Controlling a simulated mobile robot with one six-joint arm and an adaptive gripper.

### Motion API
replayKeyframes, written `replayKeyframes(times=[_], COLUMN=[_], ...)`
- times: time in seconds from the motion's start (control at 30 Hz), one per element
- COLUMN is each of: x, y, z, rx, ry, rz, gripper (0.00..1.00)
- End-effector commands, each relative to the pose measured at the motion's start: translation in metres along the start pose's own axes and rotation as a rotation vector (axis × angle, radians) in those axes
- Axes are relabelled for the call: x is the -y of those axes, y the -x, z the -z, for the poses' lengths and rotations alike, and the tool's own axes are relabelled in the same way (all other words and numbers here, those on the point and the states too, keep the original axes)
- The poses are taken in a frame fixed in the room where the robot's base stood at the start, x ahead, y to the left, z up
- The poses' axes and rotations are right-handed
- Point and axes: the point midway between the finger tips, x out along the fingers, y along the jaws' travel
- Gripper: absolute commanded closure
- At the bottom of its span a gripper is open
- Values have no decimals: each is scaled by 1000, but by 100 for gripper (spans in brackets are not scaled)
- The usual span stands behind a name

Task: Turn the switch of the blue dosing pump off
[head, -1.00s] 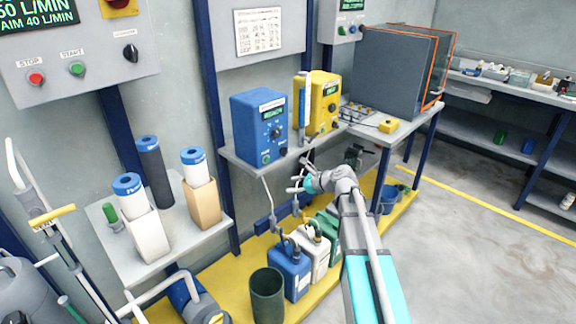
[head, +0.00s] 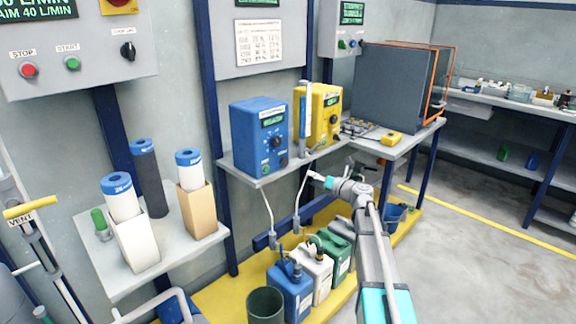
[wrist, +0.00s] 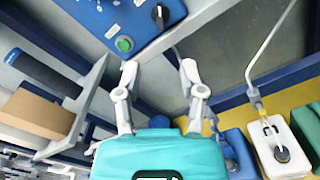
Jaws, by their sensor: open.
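The blue dosing pump (head: 258,138) stands on a grey shelf, left of a yellow pump. Its front has a green display, a dial, a green button (head: 265,169) and a small dark switch (head: 284,161) at the lower right. In the wrist view the pump face (wrist: 115,22) is at the top. A black rotary switch with a pale pointer mark (wrist: 160,16) shows there, right of the green button (wrist: 124,44). My gripper (wrist: 159,72) is open and empty, its fingers spread below the pump face. In the head view my gripper (head: 311,176) is right of and below the pump.
The yellow pump (head: 322,113) and a clear upright tube (head: 303,118) stand close to the right of the blue pump. The grey shelf edge (head: 300,161) lies near my gripper. Several canisters (head: 291,291) and hoses are below. Filter cartridges (head: 122,197) stand on the left shelf.

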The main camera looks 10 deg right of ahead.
Motion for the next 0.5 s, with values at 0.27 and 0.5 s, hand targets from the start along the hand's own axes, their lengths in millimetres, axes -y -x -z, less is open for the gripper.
replayKeyframes(times=[0.27, 0.5], x=[0, 1], y=[-8, -34], z=[0, 0], rx=[-2, -2], ry=[2, 2], rz=[-1, -2], gripper=[49, 49])
